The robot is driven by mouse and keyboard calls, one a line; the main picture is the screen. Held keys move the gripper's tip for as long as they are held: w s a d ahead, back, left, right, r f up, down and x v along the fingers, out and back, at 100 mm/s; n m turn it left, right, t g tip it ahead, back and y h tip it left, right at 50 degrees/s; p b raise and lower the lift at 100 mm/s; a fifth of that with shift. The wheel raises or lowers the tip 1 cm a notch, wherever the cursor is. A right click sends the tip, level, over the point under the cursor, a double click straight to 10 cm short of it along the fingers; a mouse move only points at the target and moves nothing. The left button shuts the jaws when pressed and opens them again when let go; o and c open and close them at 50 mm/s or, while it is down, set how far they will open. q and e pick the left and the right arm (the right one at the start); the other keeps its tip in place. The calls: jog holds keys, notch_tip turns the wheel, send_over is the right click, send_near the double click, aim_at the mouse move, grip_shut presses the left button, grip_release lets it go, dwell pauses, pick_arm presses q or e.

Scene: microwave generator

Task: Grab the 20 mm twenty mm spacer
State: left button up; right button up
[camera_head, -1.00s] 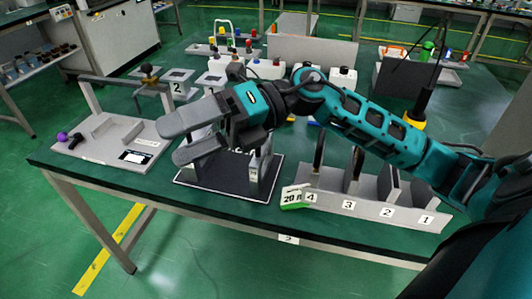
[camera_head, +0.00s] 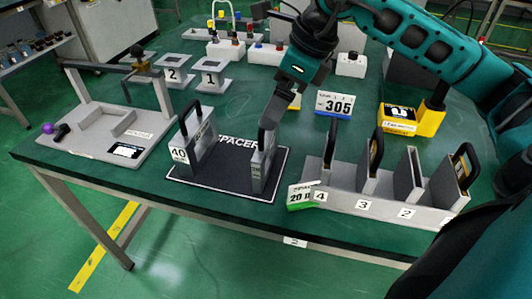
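A black mat (camera_head: 215,183) marked SPACER lies on the green table and bears two grey upright spacers with black handles. The left spacer (camera_head: 197,145) has a white tag that seems to read 40. The right spacer (camera_head: 260,175) is thin, and its small label is too small to read. My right gripper (camera_head: 272,118) points down at the top of the right spacer's handle; whether it touches cannot be told. Its fingers are seen nearly edge-on, so their gap is unclear. A green-and-white block (camera_head: 302,196) reading 20 stands beside the rack. My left gripper is not in view.
A grey rack (camera_head: 385,207) with numbered slots and several upright plates stands at right. Behind are a blue-edged 305 sign (camera_head: 335,104) and a yellow block (camera_head: 411,120). A grey fixture (camera_head: 110,130) stands at left. My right arm crosses the upper right.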

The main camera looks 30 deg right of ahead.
aim_at(266, 146)
jog(key=x, duration=0.6)
jog(key=shift+s+a+b, duration=0.1)
jog(key=shift+a+b, duration=0.1)
jog(key=shift+b, duration=0.15)
jog(key=shift+r, duration=0.1)
jog(key=c, duration=1.8)
jog(key=shift+r, duration=0.2)
